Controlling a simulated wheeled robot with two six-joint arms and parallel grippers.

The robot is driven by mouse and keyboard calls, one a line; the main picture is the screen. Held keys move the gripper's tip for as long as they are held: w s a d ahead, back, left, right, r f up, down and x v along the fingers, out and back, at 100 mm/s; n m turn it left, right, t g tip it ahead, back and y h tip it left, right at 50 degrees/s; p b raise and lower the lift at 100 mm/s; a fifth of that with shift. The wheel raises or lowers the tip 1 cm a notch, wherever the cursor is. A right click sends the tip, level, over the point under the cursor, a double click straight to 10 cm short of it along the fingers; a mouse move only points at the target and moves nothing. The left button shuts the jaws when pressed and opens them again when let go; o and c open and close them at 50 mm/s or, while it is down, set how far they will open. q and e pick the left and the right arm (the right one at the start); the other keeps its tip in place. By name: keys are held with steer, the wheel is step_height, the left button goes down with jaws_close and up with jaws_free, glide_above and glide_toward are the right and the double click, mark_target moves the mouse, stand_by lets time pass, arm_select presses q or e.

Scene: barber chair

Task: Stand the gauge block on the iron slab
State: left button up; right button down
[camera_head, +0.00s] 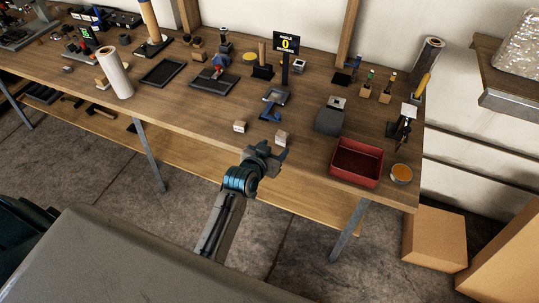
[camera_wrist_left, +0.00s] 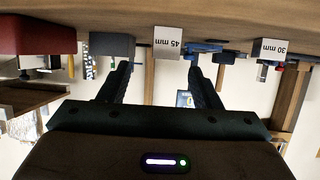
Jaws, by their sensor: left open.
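Two small pale gauge blocks stand near the front edge of the wooden bench. The right one (camera_head: 282,137) reads 45 mm in the left wrist view (camera_wrist_left: 168,47); the left one (camera_head: 240,127) reads 30 mm there (camera_wrist_left: 268,48). My left gripper (camera_head: 273,152) is open and empty just in front of the 45 mm block. In the upside-down wrist view the 45 mm block shows beyond and between the fingertips (camera_wrist_left: 160,72). A thick dark grey block (camera_head: 328,120), perhaps the iron slab, sits to the right; I cannot be sure. My right gripper is out of view.
A red bin (camera_head: 357,162) and an amber-filled round dish (camera_head: 401,174) stand at the bench's right end. A display stand reading 0 (camera_head: 287,46) is behind the blocks. Flat dark trays (camera_head: 162,72) lie further left. The front strip left of the blocks is clear.

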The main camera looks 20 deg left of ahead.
arm_select(q)
steer(key=shift+v, duration=1.35)
steer(key=s+a+f+g, duration=0.15)
steer(key=s+f, duration=0.25)
steer(key=f, duration=0.7)
steer(key=s+a+f+g+y, duration=0.15)
steer(key=s+f, duration=0.35)
steer(key=f, duration=0.5)
steer(key=s+f+g+h, duration=0.1)
steer(key=s+f+g, duration=0.25)
steer(key=f, duration=0.75)
steer(key=s+a+f+g, duration=0.2)
steer(key=s+f, duration=0.4)
steer(key=s, duration=0.5)
steer(key=s+a+f+g+y, duration=0.1)
steer(key=s+a+f, duration=0.2)
steer(key=s, duration=0.9)
steer(key=s+a+f+g, duration=0.2)
steer(key=s+a+f, duration=0.1)
steer(key=s+f, duration=0.7)
steer(key=shift+s+a+n+g+y, duration=0.2)
steer(key=shift+s+n+g+y, duration=0.2)
steer(key=shift+s, duration=0.75)
steer(key=shift+w+f, duration=0.1)
